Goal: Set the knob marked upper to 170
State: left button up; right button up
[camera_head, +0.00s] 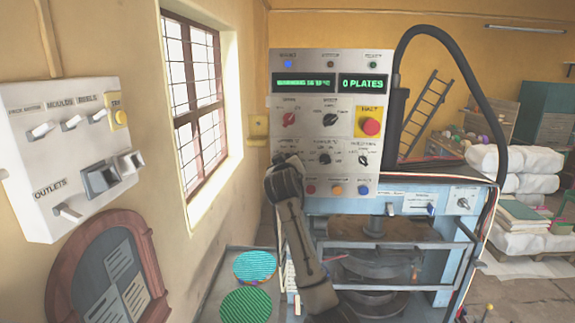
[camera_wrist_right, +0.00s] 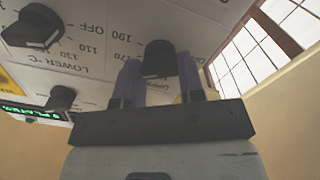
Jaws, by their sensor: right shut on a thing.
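The upper knob (camera_wrist_right: 160,58) is black and sits between the two fingers of my right gripper (camera_wrist_right: 160,80) in the right wrist view, which sees the panel upside down. The right gripper is shut on the knob. The marks 190 and 170 are printed beside this knob; its pointer cannot be made out. In the head view my right gripper (camera_head: 284,168) covers the knob at the left edge of the control panel (camera_head: 347,95). My left gripper is not in view.
The lower knob (camera_head: 325,158) is close beside my gripper, and also shows in the wrist view (camera_wrist_right: 32,28). A red button (camera_head: 371,126) and other knobs share the panel. The display reads 0 PLATES. The press (camera_head: 400,235) stands below; a switch box (camera_head: 70,150) hangs at left.

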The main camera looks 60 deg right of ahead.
dwell(0.4)
jog(key=o, duration=0.6)
jog(key=shift+c, duration=0.2)
jog(key=o, duration=0.4)
jog(key=shift+a, duration=0.1)
jog(key=b+v, duration=0.2)
jog(key=v, duration=1.1)
jog(key=shift+s+a+b, duration=0.15)
jog(key=shift+a+b, duration=0.1)
jog(key=shift+b, duration=0.05)
